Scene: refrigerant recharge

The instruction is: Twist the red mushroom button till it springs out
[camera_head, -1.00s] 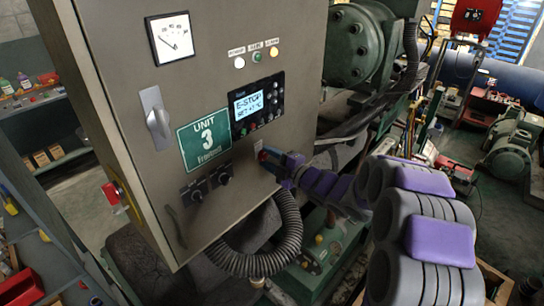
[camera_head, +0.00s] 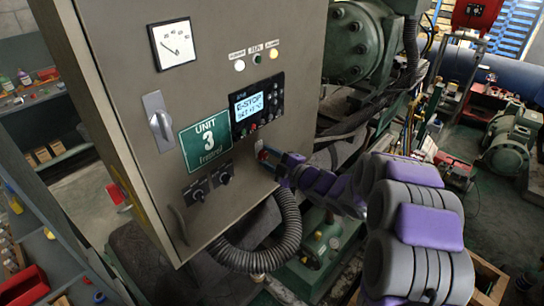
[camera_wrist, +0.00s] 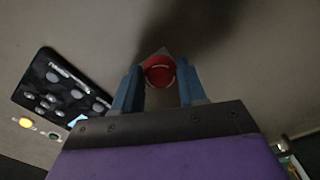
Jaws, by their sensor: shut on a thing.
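The red mushroom button (camera_wrist: 159,73) sits on the grey cabinet face and shows between my fingers in the wrist view. My gripper (camera_wrist: 160,82) has one blue finger on each side of it and is shut on it. In the head view my gripper (camera_head: 265,157) reaches the lower right of the cabinet front (camera_head: 236,205), and the button is mostly hidden there. The display (camera_head: 249,105) reads E-STOP.
A gauge (camera_head: 173,47), a grey handle (camera_head: 158,121), a green UNIT 3 sign (camera_head: 206,142) and two black knobs (camera_head: 222,174) are on the cabinet front. A ribbed hose (camera_head: 247,265) curves below my gripper. Green machinery stands behind.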

